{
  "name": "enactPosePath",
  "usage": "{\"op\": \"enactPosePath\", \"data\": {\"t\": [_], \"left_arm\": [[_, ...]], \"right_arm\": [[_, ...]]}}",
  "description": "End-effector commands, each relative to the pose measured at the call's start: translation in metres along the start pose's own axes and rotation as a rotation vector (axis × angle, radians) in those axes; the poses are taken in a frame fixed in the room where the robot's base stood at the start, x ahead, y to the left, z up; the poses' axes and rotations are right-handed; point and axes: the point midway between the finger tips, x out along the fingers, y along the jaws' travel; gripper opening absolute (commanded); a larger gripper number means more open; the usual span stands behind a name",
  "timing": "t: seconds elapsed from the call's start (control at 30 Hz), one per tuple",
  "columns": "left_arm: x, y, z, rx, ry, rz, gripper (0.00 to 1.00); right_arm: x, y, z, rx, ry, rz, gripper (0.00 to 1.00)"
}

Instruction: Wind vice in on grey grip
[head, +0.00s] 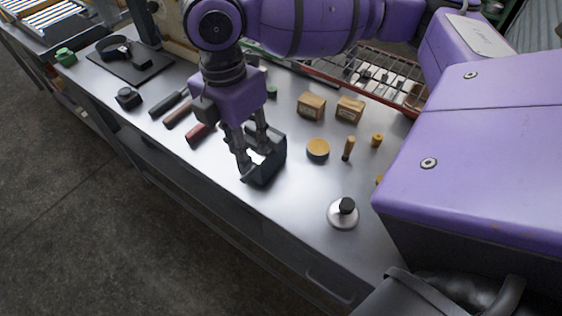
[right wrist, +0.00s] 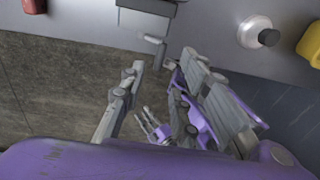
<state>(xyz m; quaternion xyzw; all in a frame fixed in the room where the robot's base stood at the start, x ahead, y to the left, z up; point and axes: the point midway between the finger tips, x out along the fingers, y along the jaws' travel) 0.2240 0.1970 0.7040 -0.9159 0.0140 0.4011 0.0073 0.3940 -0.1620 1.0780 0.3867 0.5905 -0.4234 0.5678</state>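The dark vice (head: 270,162) stands near the front edge of the bench, left of the round tan lid. My right gripper (head: 252,152) points down at it in the head view, its fingers in front of the vice body. In the right wrist view my right gripper (right wrist: 162,65) has its fingers apart. A grey bar-like grip (right wrist: 153,46) sticks out from the vice (right wrist: 148,8) near the fingertips, in the gap between them. I see no finger clearly touching it. Small grey prongs and a purple part lower in that view may be my left gripper (right wrist: 152,122).
A tan round lid (head: 318,149), wooden blocks (head: 311,106) and a grey base with black knob (head: 343,214) stand to the right. Red and black handled tools (head: 178,115) lie to the left. A wire rack (head: 385,75) is behind. The bench's front edge is close to the vice.

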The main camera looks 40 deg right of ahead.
Motion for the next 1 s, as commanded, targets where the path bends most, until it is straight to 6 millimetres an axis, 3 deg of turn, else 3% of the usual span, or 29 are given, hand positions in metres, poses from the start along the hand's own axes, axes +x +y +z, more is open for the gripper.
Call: {"op": "enactPosePath", "data": {"t": [0.1,0.3,0.73,0.93,1.0], "left_arm": [[0.001,0.0,0.004,0.0,-0.005,-0.001,0.3],[0.002,-0.001,0.006,0.0,-0.007,-0.002,0.3],[0.002,-0.001,0.006,0.001,-0.007,-0.003,0.3],[0.002,-0.001,0.006,0.001,-0.007,-0.003,0.3],[0.002,-0.001,0.006,0.001,-0.006,-0.003,0.3]], "right_arm": [[0.025,-0.002,-0.001,0.0,0.003,-0.009,0.29],[0.054,-0.002,-0.001,0.001,0.003,-0.006,0.29],[0.064,-0.001,-0.001,0.001,0.001,0.0,0.29],[0.064,0.0,-0.001,0.001,0.002,0.001,0.03],[0.064,0.0,-0.001,0.001,0.001,0.001,0.0]]}}
